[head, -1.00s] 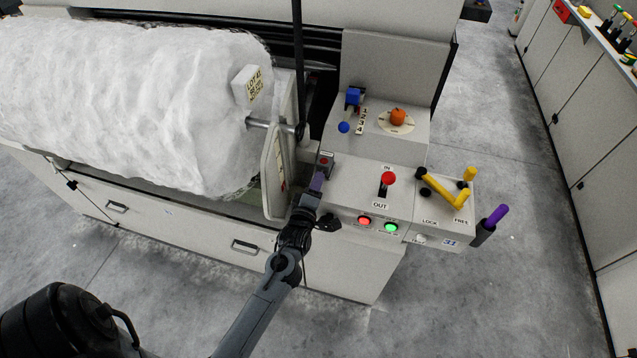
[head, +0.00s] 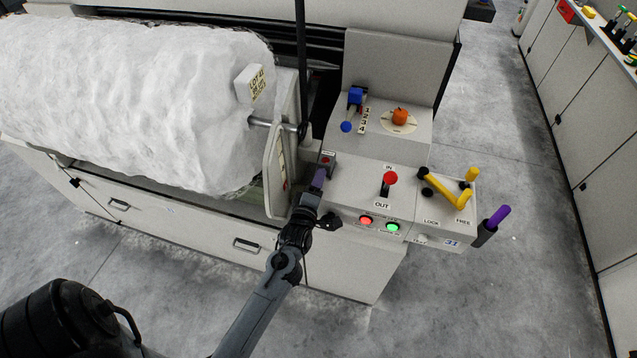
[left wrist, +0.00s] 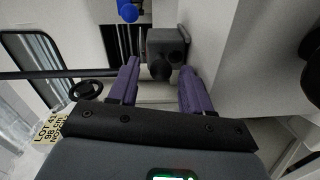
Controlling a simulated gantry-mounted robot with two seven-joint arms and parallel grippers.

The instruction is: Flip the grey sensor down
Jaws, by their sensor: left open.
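A small grey box (head: 327,163) with a red button on top stands at the left edge of the machine's console; it is the likeliest grey sensor, but I cannot be sure. In the left wrist view this dark grey box (left wrist: 166,43) has a round black knob facing the camera. My left gripper (head: 319,179) is just in front of the box, its purple fingers open. In the left wrist view the fingers (left wrist: 161,72) stand either side of the knob, with nothing visibly clamped. Contact cannot be told. My right gripper is not in view.
A big white fibre roll (head: 130,100) and its side plate (head: 275,170) lie left of the gripper. On the console are a red-knobbed lever (head: 389,180), lit red and green buttons (head: 379,223), a blue lever (head: 352,108), an orange knob (head: 400,117) and a yellow handle (head: 447,191).

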